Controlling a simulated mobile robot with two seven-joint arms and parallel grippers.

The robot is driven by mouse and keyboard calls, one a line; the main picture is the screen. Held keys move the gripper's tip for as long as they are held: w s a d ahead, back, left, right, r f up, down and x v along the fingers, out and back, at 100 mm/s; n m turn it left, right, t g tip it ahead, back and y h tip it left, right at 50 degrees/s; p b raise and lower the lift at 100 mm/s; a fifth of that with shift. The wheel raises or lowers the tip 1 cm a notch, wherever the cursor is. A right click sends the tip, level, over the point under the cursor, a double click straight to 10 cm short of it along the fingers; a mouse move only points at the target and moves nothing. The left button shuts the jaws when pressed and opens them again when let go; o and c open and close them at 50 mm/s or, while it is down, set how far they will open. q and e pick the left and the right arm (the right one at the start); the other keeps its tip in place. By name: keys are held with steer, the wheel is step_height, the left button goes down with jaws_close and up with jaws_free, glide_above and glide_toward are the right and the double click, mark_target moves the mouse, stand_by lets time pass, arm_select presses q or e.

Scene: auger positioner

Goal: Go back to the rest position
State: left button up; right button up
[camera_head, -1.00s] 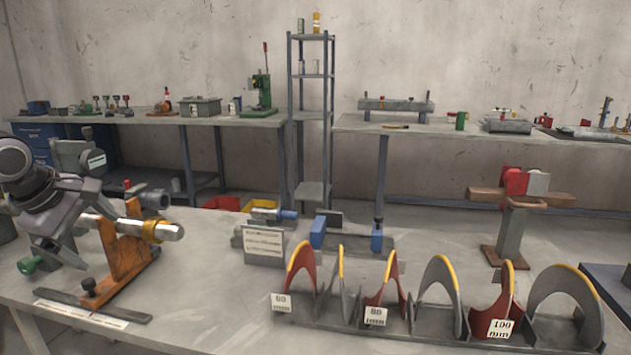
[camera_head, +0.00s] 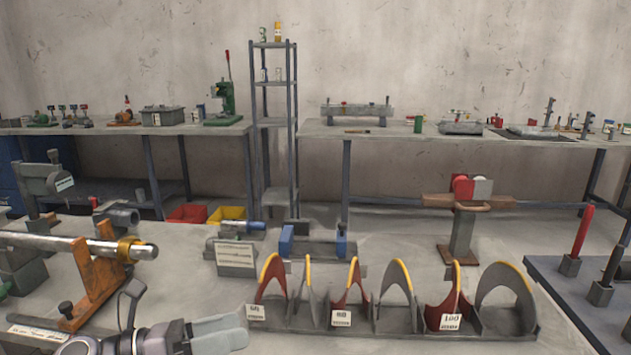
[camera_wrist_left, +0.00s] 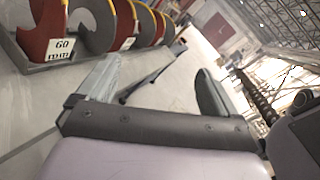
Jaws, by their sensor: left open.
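My left gripper (camera_head: 222,330) is low in the head view, at the near edge of the table, in front of the rack of curved flights. In the left wrist view its two fingers (camera_wrist_left: 155,88) stand wide apart with nothing between them. The grey rack (camera_head: 400,325) holds several red and grey curved flights with yellow edges and size labels; it also shows at upper left in the left wrist view (camera_wrist_left: 75,62). The gripper is apart from it. My right gripper is not in view.
A steel shaft (camera_head: 60,243) on an orange stand (camera_head: 95,285) is at the left. A label block (camera_head: 236,258) and a blue-ended fixture (camera_head: 315,245) stand behind the rack. A table with upright red and black rods (camera_head: 582,230) is at the right. Shelves and benches line the wall.

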arm_select(q)
steer(key=s+a+f+m+t+y+p, duration=0.1)
steer(key=s+a+f+m+y+p, duration=0.2)
steer(key=s+f+m+y, duration=0.4)
steer(key=s+a+f+m+t+y+p, duration=0.2)
steer(key=s+f+m+y, duration=0.5)
steer(key=m, duration=1.6)
steer(key=s+a+f+p, duration=0.1)
steer(key=s+f, duration=0.3)
steer(key=f, duration=0.3)
steer(key=shift+s+a+f+m, duration=0.2)
steer(key=shift+s+f+m, duration=0.1)
steer(key=shift+m, duration=0.1)
